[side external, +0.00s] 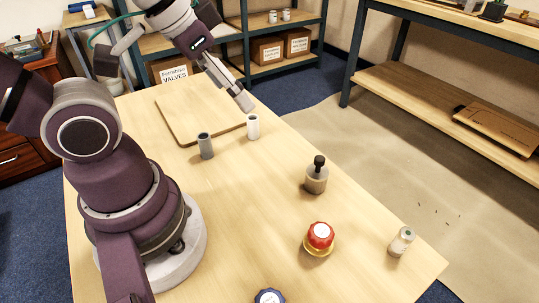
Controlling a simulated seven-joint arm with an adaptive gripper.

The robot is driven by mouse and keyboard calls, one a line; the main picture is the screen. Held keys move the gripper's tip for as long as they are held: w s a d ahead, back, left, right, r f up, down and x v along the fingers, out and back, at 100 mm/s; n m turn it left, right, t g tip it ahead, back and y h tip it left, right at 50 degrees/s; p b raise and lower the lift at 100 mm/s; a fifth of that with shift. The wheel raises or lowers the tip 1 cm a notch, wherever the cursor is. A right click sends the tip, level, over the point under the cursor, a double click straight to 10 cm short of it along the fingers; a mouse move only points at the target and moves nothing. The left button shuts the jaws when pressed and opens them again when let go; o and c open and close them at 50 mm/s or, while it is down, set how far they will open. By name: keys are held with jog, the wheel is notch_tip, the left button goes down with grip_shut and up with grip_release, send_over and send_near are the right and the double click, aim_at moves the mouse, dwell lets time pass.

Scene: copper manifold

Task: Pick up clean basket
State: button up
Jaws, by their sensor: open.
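I cannot make out a basket in the side external view. My gripper (243,101) hangs over the table near the right corner of a flat wooden board (180,112), and it is open with nothing seen between the fingers. A white cylinder (253,128) stands upright just below the gripper in the picture, apart from it. A grey cylinder (205,146) stands upright to its left, by the board's front edge. Whether either cylinder is hollow is hard to tell.
Shelves with boxes (267,51) stand behind. The table's middle is clear.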

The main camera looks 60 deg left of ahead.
jog(key=n+g, duration=0.6)
jog(key=n, duration=1)
send_over(318, 172)
jog(key=f, duration=0.9)
jog(key=shift+w+a+f, duration=0.1)
jog(key=shift+a+f, duration=0.1)
jog(key=shift+f, duration=0.2)
jog(key=shift+n, duration=0.3)
notch_tip(318, 172, down, 10)
jog(key=shift+f, duration=0.25)
jog(key=shift+r, duration=0.1)
jog(key=c, duration=1.3)
